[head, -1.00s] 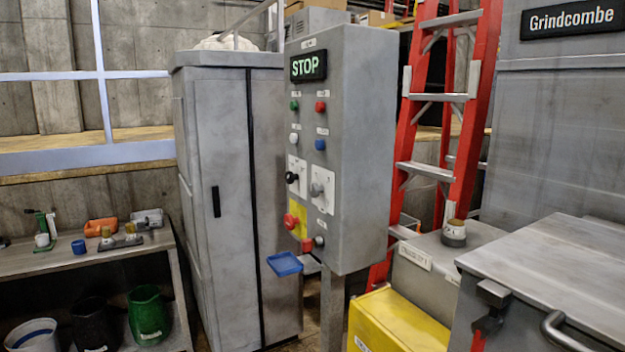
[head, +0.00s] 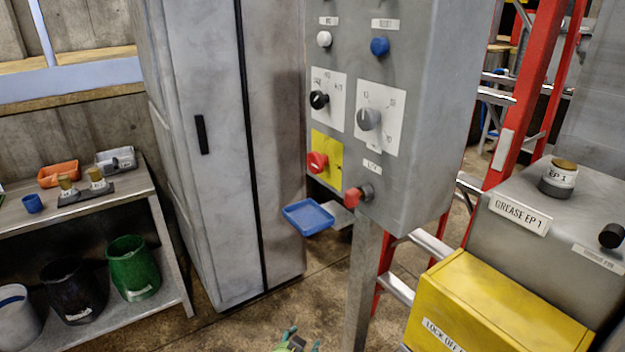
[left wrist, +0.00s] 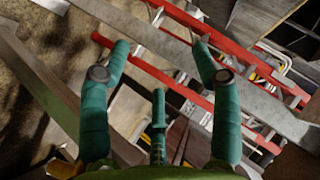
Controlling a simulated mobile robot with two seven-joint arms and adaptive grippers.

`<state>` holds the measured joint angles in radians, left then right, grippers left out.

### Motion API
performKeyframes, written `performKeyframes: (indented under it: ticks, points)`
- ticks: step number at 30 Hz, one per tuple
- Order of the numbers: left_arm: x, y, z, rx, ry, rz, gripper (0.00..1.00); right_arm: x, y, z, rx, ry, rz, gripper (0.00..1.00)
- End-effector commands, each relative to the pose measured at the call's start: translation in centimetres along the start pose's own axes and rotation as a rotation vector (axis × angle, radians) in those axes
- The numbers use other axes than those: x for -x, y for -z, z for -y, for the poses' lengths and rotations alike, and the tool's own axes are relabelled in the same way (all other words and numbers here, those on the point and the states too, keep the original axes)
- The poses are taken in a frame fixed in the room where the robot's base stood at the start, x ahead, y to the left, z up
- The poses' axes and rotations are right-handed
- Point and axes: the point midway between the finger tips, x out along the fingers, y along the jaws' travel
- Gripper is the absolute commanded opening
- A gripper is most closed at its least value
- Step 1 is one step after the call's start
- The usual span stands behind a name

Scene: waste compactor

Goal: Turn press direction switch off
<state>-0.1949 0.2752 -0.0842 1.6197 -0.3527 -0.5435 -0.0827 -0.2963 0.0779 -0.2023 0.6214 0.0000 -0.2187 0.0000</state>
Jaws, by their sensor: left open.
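The grey control panel (head: 425,110) stands on a post in the head view. It carries a black selector knob (head: 319,99) and a larger grey selector knob (head: 367,119), each on a white plate. Their labels are too small to tell which is the press direction switch. Only the green fingertips of my left gripper (head: 297,342) show at the bottom edge, below and apart from the panel. In the left wrist view my left gripper (left wrist: 162,48) is open and empty.
A blue tray (head: 308,217) juts out below the panel. A grey cabinet (head: 200,80) stands to the left, beside a shelf with buckets (head: 133,268). A red ladder (head: 530,95) and a yellow box (head: 490,310) stand to the right. Floor between cabinet and post is clear.

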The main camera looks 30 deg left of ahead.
Motion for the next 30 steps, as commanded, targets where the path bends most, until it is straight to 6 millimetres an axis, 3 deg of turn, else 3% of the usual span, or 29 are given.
performKeyframes:
  ticks: [1, 3, 11, 18, 26, 30]
  points:
    - [0.5, 2.5, 2.7, -0.024, 0.064, -0.052, 0.64, -0.8, -0.4, -0.4, -0.001, -0.005, 0.005, 0.0]
    - [1.6, 5.5, 6.1, -0.05, 0.14, -0.104, 0.64, -1.1, -0.7, -0.7, -0.002, -0.009, 0.01, 0.0]
    - [7.7, 14.0, 16.0, -0.136, 0.405, -0.277, 0.64, -2.3, -1.3, -0.9, -0.002, -0.012, 0.017, 0.0]
    - [13.4, 22.4, 24.9, -0.39, 0.729, -0.496, 0.64, -2.6, -1.1, -0.1, -0.004, -0.002, 0.013, 0.0]
    - [17.8, 30.1, 31.0, -0.846, 1.037, -0.679, 0.64, -2.6, -0.6, 0.6, -0.002, 0.007, 0.005, 0.0]
    - [20.3, 34.0, 34.2, -1.26, 1.204, -0.728, 0.64, -2.6, -0.5, 0.5, -0.002, 0.006, 0.003, 0.0]
